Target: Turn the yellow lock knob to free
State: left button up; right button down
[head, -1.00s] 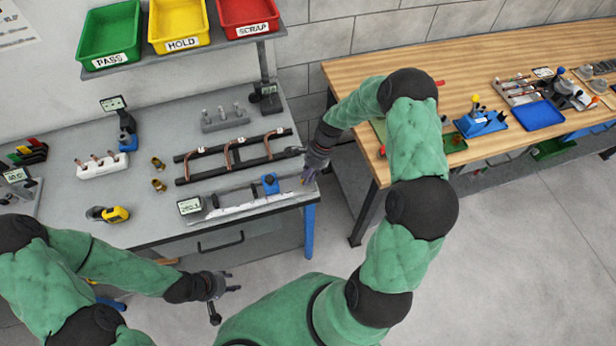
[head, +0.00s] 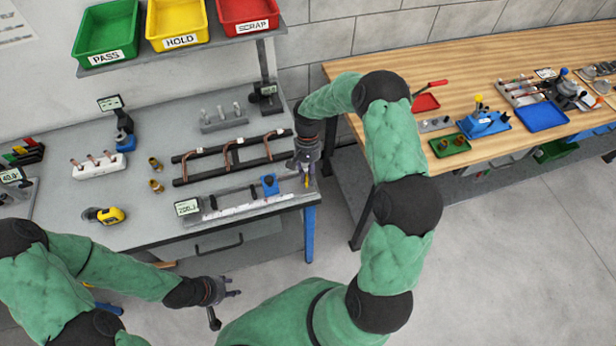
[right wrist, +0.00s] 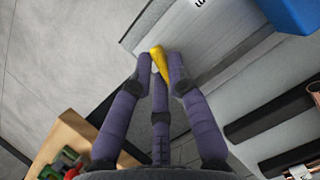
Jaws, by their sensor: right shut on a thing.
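The yellow lock knob (head: 306,181) is at the right end of the long grey measuring fixture (head: 240,205) on the grey bench. In the right wrist view the knob (right wrist: 158,60) shows as a yellow lever between the purple fingertips. My right gripper (head: 305,174) is shut on it, pointing down from above; the fingers (right wrist: 160,72) hide part of the lever. My left gripper (head: 233,286) is open and empty, in front of the bench and apart from the fixture.
A blue block (head: 270,184) sits on the fixture, left of the knob. A display (head: 187,208) stands at its left end. A black rack with copper tubes (head: 232,157) lies behind. A wooden bench (head: 450,80) stands to the right, across a gap.

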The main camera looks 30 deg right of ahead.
jog(key=shift+w+n+h, duration=0.1)
jog(key=shift+n+h, duration=0.5)
jog(key=shift+n, duration=1)
jog(key=shift+b, duration=0.3)
jog(key=c, duration=1.2)
grip_release()
jog(key=a+v, duration=0.1)
jog(key=v, duration=1.1)
jog(key=shift+w+d, duration=0.2)
jog(key=shift+d, duration=0.25)
jog(key=shift+f, duration=0.1)
